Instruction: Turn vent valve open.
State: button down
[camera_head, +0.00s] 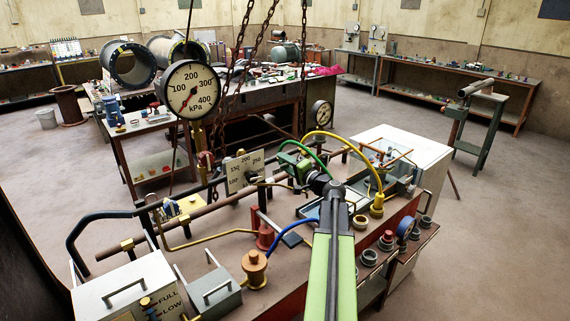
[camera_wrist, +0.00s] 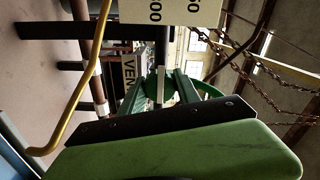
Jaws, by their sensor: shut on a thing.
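The vent valve is marked by a white label (camera_wrist: 130,72) reading "VEN", partly cut off, in the wrist view. Beside the label is a rounded green part (camera_wrist: 208,88), which looks like the valve's handle. My gripper (camera_wrist: 160,84) has its two green fingers at this part, with a narrow pale piece between them. It is shut on the valve's handle, though the exact contact is partly hidden by the fingers. In the head view my gripper (camera_head: 290,164) reaches left over the bench to the pipework, and the handle is hard to make out behind it.
A large kPa gauge (camera_head: 190,90) and a white scale plate (camera_head: 244,172) stand left of my gripper. Rusty chains (camera_head: 270,30) hang behind. A yellow hose (camera_head: 352,143) and a blue hose (camera_head: 293,224) curve close to my arm. A brown pipe (camera_head: 170,222) crosses the bench.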

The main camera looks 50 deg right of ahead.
jog(key=shift+f, duration=0.1)
jog(key=c, duration=0.9)
grip_release()
jog(key=s, duration=0.5)
jog(key=s+a, duration=0.1)
jog(key=s, duration=0.5)
jog(key=s+a, duration=0.1)
jog(key=s, duration=0.5)
jog(key=shift+s, duration=0.2)
